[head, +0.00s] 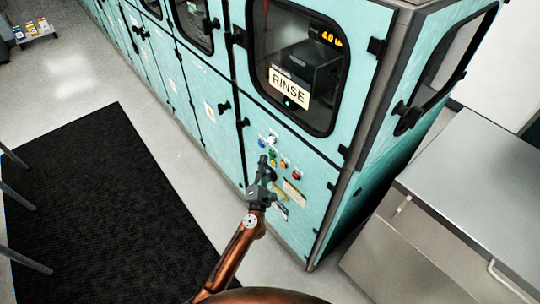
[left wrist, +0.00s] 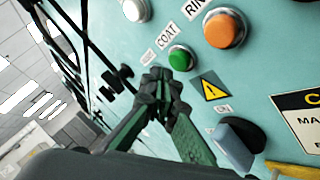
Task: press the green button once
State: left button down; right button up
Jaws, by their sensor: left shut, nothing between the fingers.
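The green button (left wrist: 181,58) is a round button in a metal collar on the teal machine's control panel, beside the "COAT" label, in the left wrist view. My left gripper (left wrist: 160,78) is shut and empty. Its fingertips appear just beside the lower left of the green button and overlap its edge; I cannot tell whether they touch it. In the head view my left gripper (head: 262,161) is at the button panel, and the buttons there are small. My right gripper is not in view.
An orange button (left wrist: 222,30) and a white button (left wrist: 136,10) flank the green one. A blue-handled switch (left wrist: 233,147) and a yellow warning label (left wrist: 212,90) are below it. A "RINSE" sign (head: 289,86) shows in the window above. A steel cabinet (head: 475,165) stands right.

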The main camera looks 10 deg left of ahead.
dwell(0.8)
pick_arm(q)
jog(key=shift+w+d, duration=0.1)
jog(key=shift+w, duration=0.05)
jog(key=shift+w+d, duration=0.15)
